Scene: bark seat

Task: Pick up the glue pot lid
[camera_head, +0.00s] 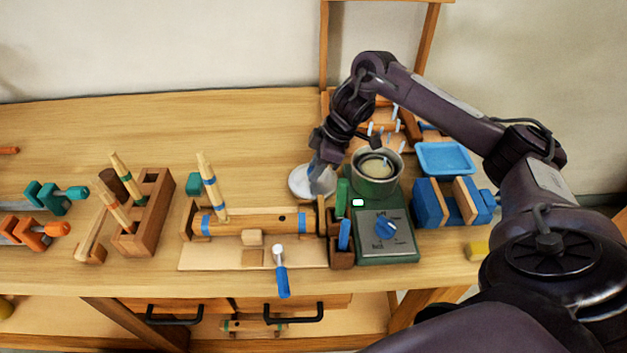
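The glue pot lid (303,186) is a pale grey-white disc lying on the workbench, left of the glue pot. My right gripper (318,184) is down at the lid, over its right part, and covers some of it. The fingers are small and dark here, so I cannot tell whether they are open or shut on the lid. The glue pot (377,181) is a grey-green metal pot, open at the top with pale contents, standing on a green hotplate unit (390,245) with a blue knob. My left gripper is not in view.
A clamped wooden spindle (260,225) and a blue-handled tool (282,279) lie in front of the lid. A blue tray (444,157), a blue vise (450,203) and a wooden rack of tools are to the right and behind. The bench at back left is clear.

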